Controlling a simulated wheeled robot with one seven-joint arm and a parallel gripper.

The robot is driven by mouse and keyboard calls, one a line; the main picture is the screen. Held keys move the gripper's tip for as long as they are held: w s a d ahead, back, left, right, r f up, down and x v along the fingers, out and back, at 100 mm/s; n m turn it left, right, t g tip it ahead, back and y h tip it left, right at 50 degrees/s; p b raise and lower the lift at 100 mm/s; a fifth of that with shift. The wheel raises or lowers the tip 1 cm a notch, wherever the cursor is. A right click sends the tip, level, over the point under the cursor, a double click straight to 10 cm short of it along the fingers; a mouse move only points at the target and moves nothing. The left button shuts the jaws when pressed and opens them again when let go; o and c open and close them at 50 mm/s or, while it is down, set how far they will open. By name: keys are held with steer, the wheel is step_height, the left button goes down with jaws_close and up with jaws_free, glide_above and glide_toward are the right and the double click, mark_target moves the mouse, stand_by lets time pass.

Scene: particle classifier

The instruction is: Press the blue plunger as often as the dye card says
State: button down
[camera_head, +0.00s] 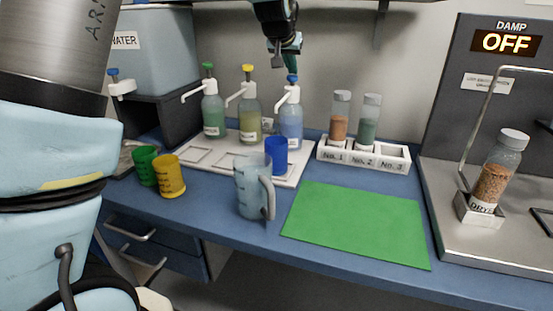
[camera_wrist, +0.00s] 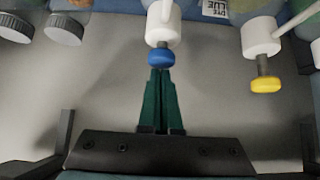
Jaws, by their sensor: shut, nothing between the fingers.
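The blue plunger (camera_head: 292,79) tops a pump bottle of blue liquid (camera_head: 291,122), the rightmost of three on a white tray. My gripper (camera_head: 289,70) is directly above this plunger, fingers shut and empty. In the wrist view the green fingertips (camera_wrist: 160,72) are at the blue plunger cap (camera_wrist: 161,57); I cannot tell whether they touch. A blue cup (camera_head: 276,155) stands in front of the blue bottle, near its white spout.
Green-topped (camera_head: 208,67) and yellow-topped (camera_head: 247,69) pumps stand to the left. A clear jug (camera_head: 253,190) is in front. Green (camera_head: 145,166) and yellow (camera_head: 169,177) cups are at left. A jar rack (camera_head: 362,160) is at right; the green mat (camera_head: 355,225) is bare.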

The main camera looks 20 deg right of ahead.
steer(key=shift+r+p, duration=1.3)
steer(key=shift+r, duration=0.5)
step_height(320, 180, up, 5)
steer(key=p, duration=0.3)
steer(key=shift+p, duration=0.3)
steer(key=s+a+f+n+g+y, duration=0.15)
steer(key=a+f, duration=0.35)
steer(key=a, duration=0.8)
steer(key=a+f+n+y, duration=0.2)
steer(key=a+f, duration=0.3)
steer(key=a, duration=0.7)
steer(key=s+a+f+n+g+y, duration=0.1)
steer(key=s+a+f, duration=0.3)
steer(key=s+a, duration=0.4)
steer(key=s+a+f+n+g+y, duration=0.1)
steer(key=s+a+f+n+g, duration=0.1)
steer(key=s+a+f, duration=0.3)
steer(key=s+a+n, duration=0.1)
steer(key=s+a, duration=0.3)
steer(key=a, duration=0.2)
steer(key=shift+s+g, duration=0.25)
steer(key=shift+g, duration=0.1)
